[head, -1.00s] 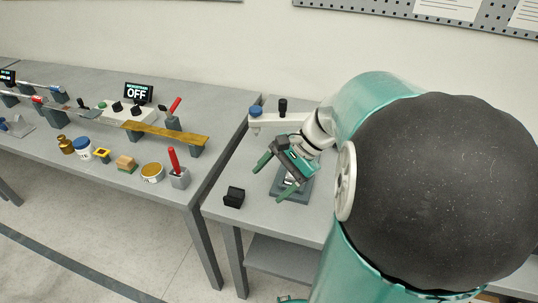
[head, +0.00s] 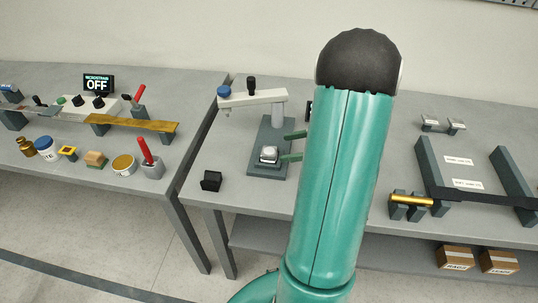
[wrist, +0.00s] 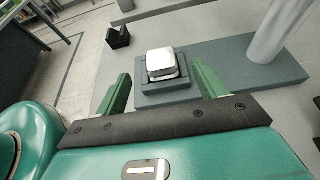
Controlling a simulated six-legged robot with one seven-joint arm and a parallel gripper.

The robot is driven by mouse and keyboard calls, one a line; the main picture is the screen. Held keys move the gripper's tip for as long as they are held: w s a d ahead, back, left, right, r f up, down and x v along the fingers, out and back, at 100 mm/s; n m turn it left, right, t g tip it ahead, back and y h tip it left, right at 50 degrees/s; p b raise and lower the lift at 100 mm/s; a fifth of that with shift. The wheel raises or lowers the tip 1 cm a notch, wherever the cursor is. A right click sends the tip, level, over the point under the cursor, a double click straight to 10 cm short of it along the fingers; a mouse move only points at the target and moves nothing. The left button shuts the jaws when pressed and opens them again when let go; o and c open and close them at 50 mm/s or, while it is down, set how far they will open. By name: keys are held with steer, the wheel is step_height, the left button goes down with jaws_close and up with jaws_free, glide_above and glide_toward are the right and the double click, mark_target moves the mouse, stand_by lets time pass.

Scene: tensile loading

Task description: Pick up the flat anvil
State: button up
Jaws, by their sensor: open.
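A small silver-white block with a flat top, which looks like the flat anvil (head: 269,153), sits on a raised dark pad of the stand's base (head: 262,171). In the wrist view the silver block (wrist: 161,62) is just beyond my fingers, centred between them. My gripper (head: 293,146) is open and empty, its two green fingers pointing left at the block from its right side. In the wrist view my gripper (wrist: 160,69) shows a finger to each side of the block, with no contact visible. My own arm hides the gripper body in the head view.
The stand's column (head: 278,108) and pale overhead arm (head: 252,98) rise behind the block. A small black block (head: 211,180) lies left, near the table's front edge. A dark frame (head: 470,193) and a brass-coloured roller (head: 411,200) are to the right.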

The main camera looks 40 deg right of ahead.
mark_target(268, 150)
steer(key=x, duration=0.7)
steer(key=shift+w+f, duration=0.1)
steer(key=shift+f, duration=0.1)
steer(key=c, duration=1.4)
jaws_close()
steer(key=shift+r, duration=0.15)
